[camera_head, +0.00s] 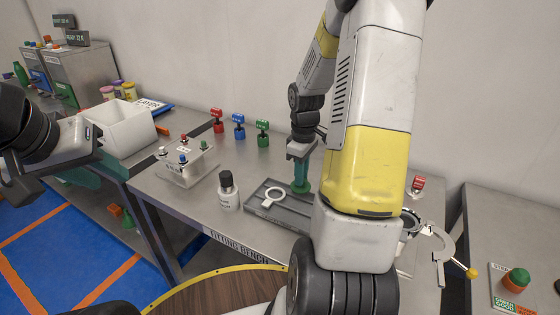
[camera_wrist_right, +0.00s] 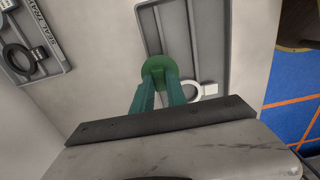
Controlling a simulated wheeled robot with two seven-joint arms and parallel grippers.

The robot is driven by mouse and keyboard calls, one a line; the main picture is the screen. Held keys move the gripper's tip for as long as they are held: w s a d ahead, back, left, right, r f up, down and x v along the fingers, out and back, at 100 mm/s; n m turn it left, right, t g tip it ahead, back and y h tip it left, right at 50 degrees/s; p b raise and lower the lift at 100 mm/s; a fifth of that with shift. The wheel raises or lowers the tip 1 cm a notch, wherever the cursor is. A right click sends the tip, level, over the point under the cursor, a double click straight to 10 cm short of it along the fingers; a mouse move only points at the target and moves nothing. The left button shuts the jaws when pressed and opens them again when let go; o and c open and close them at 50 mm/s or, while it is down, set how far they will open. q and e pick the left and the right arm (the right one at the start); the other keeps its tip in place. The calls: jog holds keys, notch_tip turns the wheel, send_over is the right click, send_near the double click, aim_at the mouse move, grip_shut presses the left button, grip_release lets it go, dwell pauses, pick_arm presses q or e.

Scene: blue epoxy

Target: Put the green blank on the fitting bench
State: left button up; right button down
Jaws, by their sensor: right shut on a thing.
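The green blank (camera_wrist_right: 158,70) shows as a round green disc at the fingertips of my right gripper (camera_wrist_right: 160,88) in the right wrist view. In the head view, the blank (camera_head: 300,188) is low over the grey tray on the fitting bench (camera_head: 195,205), and my right gripper (camera_head: 300,172) is shut on it from above. I cannot tell whether the blank touches the tray. My left gripper (camera_head: 98,170) is at the left near the white bin, partly cut off; its jaw state is unclear.
The grey tray (camera_head: 262,208) holds a white ring (camera_head: 271,197). A white bin (camera_head: 122,128) stands left; a C-shaped tool (camera_head: 443,250) is right.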

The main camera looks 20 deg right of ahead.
jog(key=w, duration=0.4)
jog(key=w+d, duration=0.1)
jog(key=w, duration=0.1)
jog(key=shift+f, duration=0.3)
jog(key=shift+w+d+f, duration=0.1)
jog(key=shift+w+f, duration=0.1)
jog(key=shift+w, duration=0.15)
jog(key=shift+f, duration=1.6)
jog(key=shift+s+f, duration=0.1)
jog(key=shift+f, duration=0.05)
jog(key=c, duration=1.3)
grip_release()
jog(key=shift+c, duration=0.2)
